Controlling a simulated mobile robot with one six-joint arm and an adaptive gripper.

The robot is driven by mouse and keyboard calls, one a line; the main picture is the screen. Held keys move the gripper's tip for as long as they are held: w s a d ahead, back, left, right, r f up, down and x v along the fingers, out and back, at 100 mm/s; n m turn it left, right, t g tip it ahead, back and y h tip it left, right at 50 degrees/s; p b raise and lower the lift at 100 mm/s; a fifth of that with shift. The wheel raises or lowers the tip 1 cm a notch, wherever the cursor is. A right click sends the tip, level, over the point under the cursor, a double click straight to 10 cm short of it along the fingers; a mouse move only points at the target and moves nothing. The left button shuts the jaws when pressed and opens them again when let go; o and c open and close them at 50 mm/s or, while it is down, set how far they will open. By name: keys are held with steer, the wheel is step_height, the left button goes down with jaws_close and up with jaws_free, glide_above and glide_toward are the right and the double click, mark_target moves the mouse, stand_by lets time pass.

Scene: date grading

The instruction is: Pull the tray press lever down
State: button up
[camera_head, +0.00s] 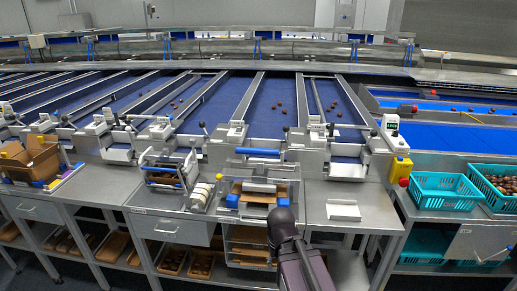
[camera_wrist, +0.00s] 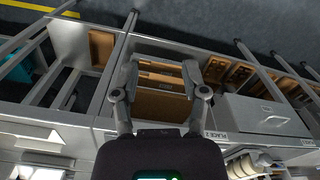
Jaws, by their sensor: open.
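The tray press (camera_head: 227,172) stands on the steel bench at the middle of the head view. A blue horizontal bar (camera_head: 258,152), which looks like its lever handle, spans its top at the back. Blue blocks and a brown tray (camera_head: 262,187) show inside its frame. My dark arm comes up from the bottom and ends just in front of the press; it hides the fingers there. In the wrist view my gripper (camera_wrist: 162,66) is open and empty, with stacked brown trays (camera_wrist: 160,98) beyond and between its fingers. The lever is not seen in the wrist view.
A strapped device (camera_head: 165,175) and tape rolls (camera_head: 200,195) stand left of the press. A small white tray (camera_head: 342,210) lies on the bench to its right. Teal crates (camera_head: 440,190) are farther right. A steel drawer (camera_wrist: 262,115) shows in the wrist view.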

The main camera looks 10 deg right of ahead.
steer(key=shift+a, duration=0.1)
steer(key=shift+o, duration=1)
steer(key=n+t+y+p, duration=0.4)
steer(key=n+p, duration=1.1)
steer(key=p, duration=2.1)
glide_toward(260, 152)
step_height(260, 152, up, 5)
steer(key=d, duration=0.1)
steer(key=shift+d+f, duration=0.15)
steer(key=shift+f, duration=0.1)
steer(key=shift+f, duration=0.15)
steer(key=b+x, duration=1.2)
steer(key=x, duration=0.1)
steer(key=shift+s+d+f, duration=0.1)
steer(key=shift+s+f, duration=0.05)
steer(key=shift+f, duration=0.25)
